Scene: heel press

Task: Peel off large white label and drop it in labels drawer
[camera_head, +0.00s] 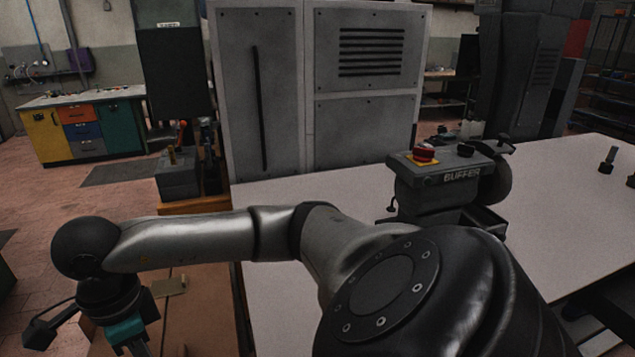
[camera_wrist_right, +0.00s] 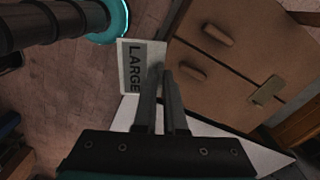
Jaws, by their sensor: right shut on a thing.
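The large white label (camera_wrist_right: 127,66) shows in the right wrist view, with "LARGE" in dark letters on a grey patch. My right gripper (camera_wrist_right: 164,74) is shut on its right edge, and the fingers hide part of it. The label hangs beside a brown drawer unit (camera_wrist_right: 218,75) with two bar handles (camera_wrist_right: 218,35) and (camera_wrist_right: 193,73); the drawer fronts look shut. I cannot read which drawer is for labels. In the head view the brown unit (camera_head: 207,316) stands at the lower left, beside my right wrist. The label cannot be made out there. My left gripper is not in view.
A white worktable (camera_head: 274,298) carries a buffer machine (camera_head: 440,185) with a red button. A grey cabinet (camera_head: 262,95) stands behind it. A tan plate (camera_wrist_right: 267,91) lies on the brown unit. Floor (camera_wrist_right: 65,100) is open to the left of the label.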

